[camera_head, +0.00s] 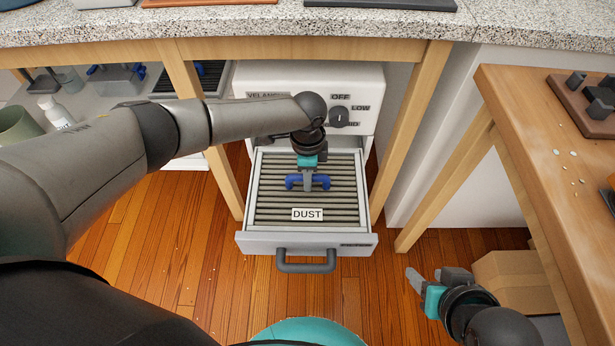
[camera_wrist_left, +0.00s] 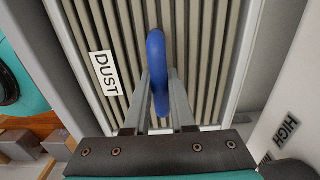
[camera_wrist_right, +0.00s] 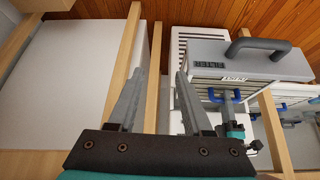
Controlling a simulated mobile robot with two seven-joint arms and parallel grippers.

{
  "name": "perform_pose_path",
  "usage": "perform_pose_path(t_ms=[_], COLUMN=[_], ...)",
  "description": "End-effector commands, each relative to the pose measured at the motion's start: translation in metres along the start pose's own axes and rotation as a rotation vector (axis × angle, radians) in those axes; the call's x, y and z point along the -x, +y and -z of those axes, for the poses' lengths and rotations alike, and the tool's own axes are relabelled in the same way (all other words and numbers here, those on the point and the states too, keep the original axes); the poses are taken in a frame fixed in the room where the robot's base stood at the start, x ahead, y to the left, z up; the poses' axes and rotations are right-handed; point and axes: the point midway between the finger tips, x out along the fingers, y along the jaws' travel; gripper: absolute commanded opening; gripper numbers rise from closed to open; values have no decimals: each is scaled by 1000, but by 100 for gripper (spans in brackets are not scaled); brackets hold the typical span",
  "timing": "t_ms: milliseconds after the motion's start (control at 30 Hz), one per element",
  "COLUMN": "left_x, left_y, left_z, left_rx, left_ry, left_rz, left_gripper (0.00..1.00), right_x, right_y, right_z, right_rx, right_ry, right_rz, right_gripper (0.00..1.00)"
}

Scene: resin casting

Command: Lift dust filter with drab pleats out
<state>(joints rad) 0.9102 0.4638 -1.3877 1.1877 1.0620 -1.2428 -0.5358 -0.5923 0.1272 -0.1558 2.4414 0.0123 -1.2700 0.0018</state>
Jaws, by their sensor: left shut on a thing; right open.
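My right gripper (camera_head: 428,283) is open and empty, low to the right of the drawer. The right wrist view shows the drawer's grey front handle (camera_wrist_right: 258,46) beyond its fingers.
The drawer belongs to a white unit with a knob (camera_head: 339,117) marked OFF, LOW and MID. Wooden table legs (camera_head: 410,130) flank it under a speckled worktop (camera_head: 300,22). A wooden bench (camera_head: 540,130) stands right, with a cardboard box (camera_head: 515,280) below.

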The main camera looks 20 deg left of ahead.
Motion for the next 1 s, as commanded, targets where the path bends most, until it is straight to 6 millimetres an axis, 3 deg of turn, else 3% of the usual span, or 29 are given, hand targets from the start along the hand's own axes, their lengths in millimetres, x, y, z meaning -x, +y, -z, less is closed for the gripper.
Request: perform_pose_path(t_ms=[233,1000], left_x=[30,96], left_y=[0,-1], left_z=[0,0], left_rx=[1,-1], left_ry=[1,1], left_rz=[1,2], left_gripper=[0,0], right_x=[8,-58], right_y=[15,12], right_z=[-21,-76], right_rx=[-16,-12], right_ry=[-173,-285], right_rz=[-39,-27], right_gripper=[50,50])
